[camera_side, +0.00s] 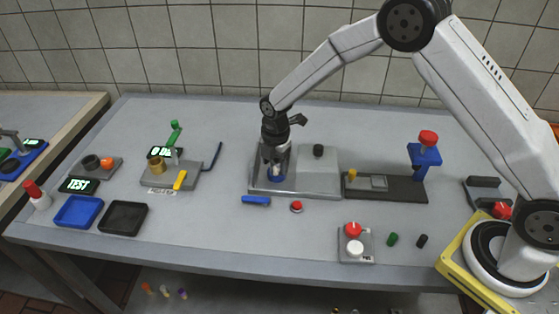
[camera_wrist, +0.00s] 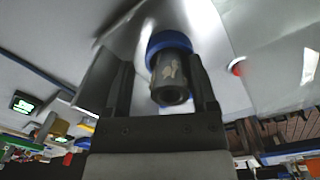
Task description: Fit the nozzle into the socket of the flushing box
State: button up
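My gripper (camera_wrist: 163,88) points down over the left part of a grey metal box (camera_side: 257,187), which I take to be the flushing box. In the wrist view a dark grey cylinder with a pale worn mark, seemingly the nozzle (camera_wrist: 168,70), stands between my fingers. A blue ring (camera_wrist: 166,42) surrounds its far end; the ring also shows under my gripper in the side view (camera_side: 275,179). A gap shows between the left finger and the cylinder; the right finger is close beside it. How deep the cylinder sits in the ring is hidden.
A black knob (camera_side: 318,151) stands on the box's right part. A blue bar (camera_side: 256,201) and red button (camera_side: 296,206) lie in front. A dark fixture with a blue stand (camera_side: 424,158) is on the right. Blue (camera_side: 78,211) and black (camera_side: 124,218) trays sit left.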

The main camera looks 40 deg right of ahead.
jog(key=shift+s+d+f+g, duration=0.2)
jog(key=shift+s+f+g, duration=0.1)
jog(key=shift+s+f, duration=0.3)
notch_tip(320, 180, up, 13)
jog(key=shift+w+r, duration=0.2)
dwell(0.8)
jog(key=s+d+m, duration=0.1)
jog(key=s+m, duration=0.2)
jog(key=s+d+m+t, duration=0.1)
jog(key=s+d+m, duration=0.1)
jog(key=s+m, duration=0.2)
jog(key=s+d+m, duration=0.2)
jog(key=s+m, duration=0.1)
jog(key=m, duration=0.1)
jog(key=shift+s+r+t, duration=0.15)
jog(key=shift+s+t, duration=0.05)
jog(key=shift+t, duration=0.1)
jog(key=s+d+f+m+t, duration=0.1)
jog(key=s+d+m, duration=0.2)
jog(key=s+m, duration=0.7)
jog(key=shift+s+f, duration=0.35)
jog(key=shift+s, duration=0.35)
